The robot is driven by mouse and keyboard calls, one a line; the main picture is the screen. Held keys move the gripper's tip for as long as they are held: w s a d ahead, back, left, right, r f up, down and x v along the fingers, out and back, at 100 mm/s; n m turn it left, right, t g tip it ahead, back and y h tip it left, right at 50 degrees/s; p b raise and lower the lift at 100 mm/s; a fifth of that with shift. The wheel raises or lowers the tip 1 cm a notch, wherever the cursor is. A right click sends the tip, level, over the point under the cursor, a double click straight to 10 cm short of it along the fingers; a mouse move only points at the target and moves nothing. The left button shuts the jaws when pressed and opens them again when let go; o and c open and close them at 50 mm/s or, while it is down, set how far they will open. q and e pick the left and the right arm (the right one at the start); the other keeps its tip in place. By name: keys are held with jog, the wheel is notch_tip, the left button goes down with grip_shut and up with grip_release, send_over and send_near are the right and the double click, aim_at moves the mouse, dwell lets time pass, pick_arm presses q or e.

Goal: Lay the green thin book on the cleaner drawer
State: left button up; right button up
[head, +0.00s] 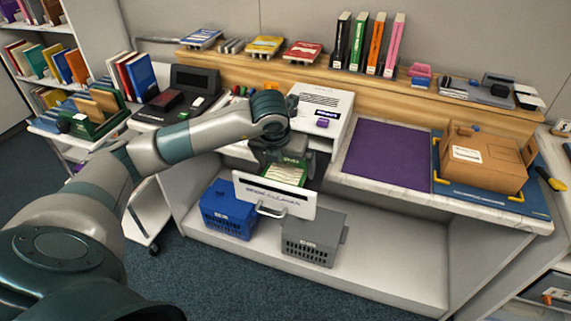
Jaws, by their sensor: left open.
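The cleaner drawer (297,207) is pulled out below the counter, with a white labelled front and a bar handle. A green thin book (284,174) with a white panel shows just behind the drawer front, at the drawer's opening. It looks to lie in the drawer, but its far end is hidden by my gripper. My left gripper (293,158) is open and points down right over the far end of the book. I cannot tell whether its fingers touch the book. My right gripper is out of view.
A white machine (325,108) stands on the counter behind the gripper. A blue crate (228,212) and a grey crate (312,240) sit on the low shelf. A purple mat (385,153) lies clear; a brown box (484,157) stands right of it.

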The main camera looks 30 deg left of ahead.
pick_arm(q)
jog(key=shift+r, duration=0.15)
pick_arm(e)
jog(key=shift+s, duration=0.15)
pick_arm(q)
jog(key=shift+s+r, duration=0.1)
jog(key=shift+r, duration=0.1)
jog(key=b+v, duration=0.1)
jog(key=v, duration=0.5)
jog(key=shift+s+d+r, duration=0.1)
jog(key=shift+s+r, duration=0.05)
jog(key=shift+r, duration=0.15)
jog(key=v, duration=0.4)
jog(key=shift+s+r, duration=0.15)
jog(key=shift+r, duration=0.15)
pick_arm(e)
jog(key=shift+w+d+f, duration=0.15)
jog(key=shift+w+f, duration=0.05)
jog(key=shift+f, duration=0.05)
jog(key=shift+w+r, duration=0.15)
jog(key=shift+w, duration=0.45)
